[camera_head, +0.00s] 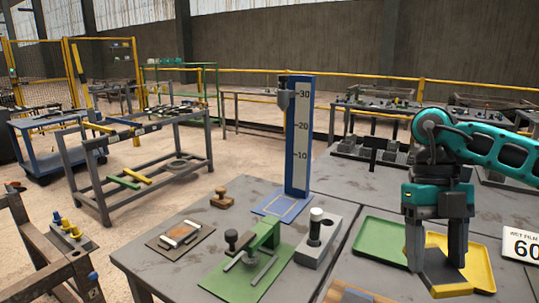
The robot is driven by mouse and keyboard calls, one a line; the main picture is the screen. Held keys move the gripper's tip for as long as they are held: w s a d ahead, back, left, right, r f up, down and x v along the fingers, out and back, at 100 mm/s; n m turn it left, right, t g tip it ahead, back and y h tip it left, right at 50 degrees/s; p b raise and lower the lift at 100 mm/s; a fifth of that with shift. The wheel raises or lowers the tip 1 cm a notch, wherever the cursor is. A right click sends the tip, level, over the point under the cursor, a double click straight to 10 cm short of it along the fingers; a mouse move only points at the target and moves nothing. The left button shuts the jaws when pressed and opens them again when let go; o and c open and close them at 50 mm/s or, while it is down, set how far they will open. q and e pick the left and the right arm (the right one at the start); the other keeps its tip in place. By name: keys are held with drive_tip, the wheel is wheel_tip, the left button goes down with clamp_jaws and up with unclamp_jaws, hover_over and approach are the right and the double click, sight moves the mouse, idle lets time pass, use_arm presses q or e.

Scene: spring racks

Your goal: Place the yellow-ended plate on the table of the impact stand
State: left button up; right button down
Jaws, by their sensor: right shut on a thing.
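The impact stand is a tall blue column (299,140) with a white scale marked 10, 20 and 30 and a dark striker near its top. Its low blue table (281,207), with a yellow outline, lies bare at the column's foot. My right gripper (436,266) points down at the right, over the trays, well apart from the stand. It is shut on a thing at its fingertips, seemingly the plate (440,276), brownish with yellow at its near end. The fingers hide part of it, and I cannot tell whether it touches the tray below. My left gripper is not in view.
A green tray (377,246) and a yellow tray (481,266) lie by the right gripper. A green press (262,240), a grey block with a white-topped post (316,236), a stamp (221,199) and a small board (180,235) stand around the blue table.

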drive_tip(key=a+f+m+t, duration=0.3)
drive_tip(key=f+m+t, duration=0.1)
drive_tip(key=m, duration=1.4)
drive_tip(key=s+a+f+m+t+p, duration=0.1)
drive_tip(key=a+f+m+t, duration=0.3)
drive_tip(key=m, duration=1.4)
drive_tip(key=shift+s+f+t, duration=0.25)
drive_tip(key=shift+f+t, duration=0.3)
drive_tip(key=shift+t, duration=0.05)
